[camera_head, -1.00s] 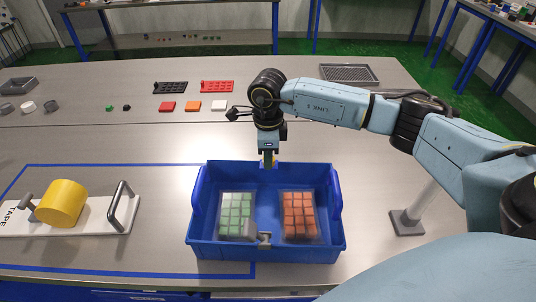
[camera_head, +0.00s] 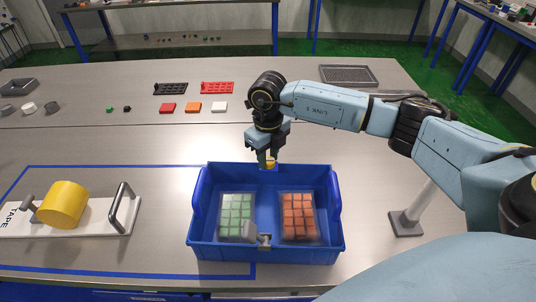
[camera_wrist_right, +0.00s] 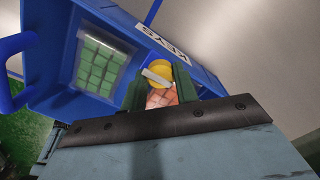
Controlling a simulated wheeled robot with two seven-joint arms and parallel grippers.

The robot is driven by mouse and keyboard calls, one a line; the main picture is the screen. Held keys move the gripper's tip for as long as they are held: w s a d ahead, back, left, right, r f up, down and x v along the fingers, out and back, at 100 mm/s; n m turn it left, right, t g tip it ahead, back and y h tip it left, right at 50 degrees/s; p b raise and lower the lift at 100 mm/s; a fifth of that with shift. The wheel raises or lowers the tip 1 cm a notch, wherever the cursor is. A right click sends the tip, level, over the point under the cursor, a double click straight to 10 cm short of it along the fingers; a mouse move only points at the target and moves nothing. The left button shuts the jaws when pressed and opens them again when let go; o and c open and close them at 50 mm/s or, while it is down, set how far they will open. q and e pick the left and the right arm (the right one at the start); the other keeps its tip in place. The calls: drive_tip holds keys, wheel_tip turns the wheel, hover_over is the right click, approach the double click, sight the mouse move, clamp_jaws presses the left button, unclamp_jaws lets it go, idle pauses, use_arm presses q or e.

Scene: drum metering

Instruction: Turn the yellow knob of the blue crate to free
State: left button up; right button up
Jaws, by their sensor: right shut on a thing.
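The blue crate (camera_head: 310,254) stands on the table in front of me, with a lidded block of green cubes (camera_head: 235,208) and one of orange cubes (camera_head: 298,212) inside. The yellow knob (camera_head: 270,165) is on the crate's far wall, partly hidden by my right gripper (camera_head: 268,157). In the right wrist view the knob (camera_wrist_right: 161,67) is a yellow disc with a pale grip bar (camera_wrist_right: 156,78). The green fingers of my right gripper (camera_wrist_right: 160,85) are closed on the knob, one on each side of the bar. My left gripper is out of view.
A white board (camera_head: 95,222) with a yellow roll (camera_head: 62,204) and a grey handle (camera_head: 122,205) lies left of the crate. A grey post base (camera_head: 406,222) stands to the right. Small parts and trays lie farther back.

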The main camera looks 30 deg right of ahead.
sight(268, 159)
drive_tip(key=shift+m, duration=0.4)
drive_tip(key=o, duration=1)
drive_tip(key=shift+r, duration=0.1)
wheel_tip(268, 159, up, 13)
drive_tip(key=shift+r, duration=0.15)
idle(0.4)
